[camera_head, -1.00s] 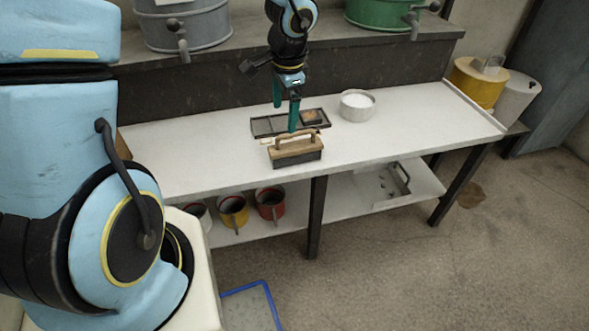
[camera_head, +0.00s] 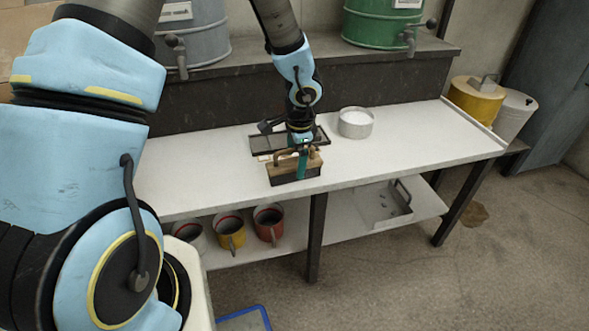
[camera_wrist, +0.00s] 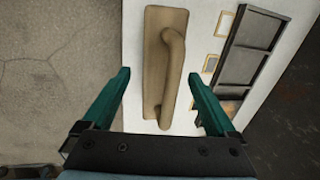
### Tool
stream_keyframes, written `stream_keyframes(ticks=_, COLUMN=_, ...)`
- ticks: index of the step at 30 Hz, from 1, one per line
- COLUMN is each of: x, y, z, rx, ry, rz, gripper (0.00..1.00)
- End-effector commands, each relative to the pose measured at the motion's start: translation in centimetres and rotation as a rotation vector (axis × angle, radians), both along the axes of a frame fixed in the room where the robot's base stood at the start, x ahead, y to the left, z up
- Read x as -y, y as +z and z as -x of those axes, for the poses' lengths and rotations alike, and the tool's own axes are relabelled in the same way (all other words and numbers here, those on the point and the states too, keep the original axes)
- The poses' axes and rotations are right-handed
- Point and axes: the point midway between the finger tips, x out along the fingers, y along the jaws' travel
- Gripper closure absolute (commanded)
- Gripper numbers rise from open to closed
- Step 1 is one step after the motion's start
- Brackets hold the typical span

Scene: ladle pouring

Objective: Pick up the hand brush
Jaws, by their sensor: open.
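The hand brush (camera_head: 283,174) stands on the white table near its front edge, with a wooden block and arched handle on top and a dark lower part. In the wrist view its wooden handle (camera_wrist: 173,75) runs lengthwise between the two green fingers, with a gap on each side. My gripper (camera_head: 301,165) is right above and at the brush in the head view, pointing down. In the wrist view my gripper (camera_wrist: 160,88) is open and empty. The head view does not show whether a finger touches the brush.
A dark tray (camera_head: 262,144) lies just behind the brush. Mugs (camera_head: 268,224) and a metal tray (camera_head: 385,205) are on the lower shelf. The table's right part is clear.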

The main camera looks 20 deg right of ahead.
Motion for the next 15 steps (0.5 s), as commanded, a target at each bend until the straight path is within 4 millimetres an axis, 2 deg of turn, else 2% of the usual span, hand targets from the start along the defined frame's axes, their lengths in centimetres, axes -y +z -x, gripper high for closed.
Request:
stream_keyframes(ticks=3, x=0.01, y=-0.91, z=-0.20, rx=0.001, ry=0.000, rz=0.000, gripper=0.08)
stream_keyframes(ticks=10, x=0.01, y=-0.95, z=-0.24, rx=0.001, ry=0.001, rz=0.000, gripper=0.08)
stream_keyframes(ticks=15, x=0.00, y=-0.93, z=-0.23, rx=0.001, ry=0.001, rz=0.000, gripper=0.26)
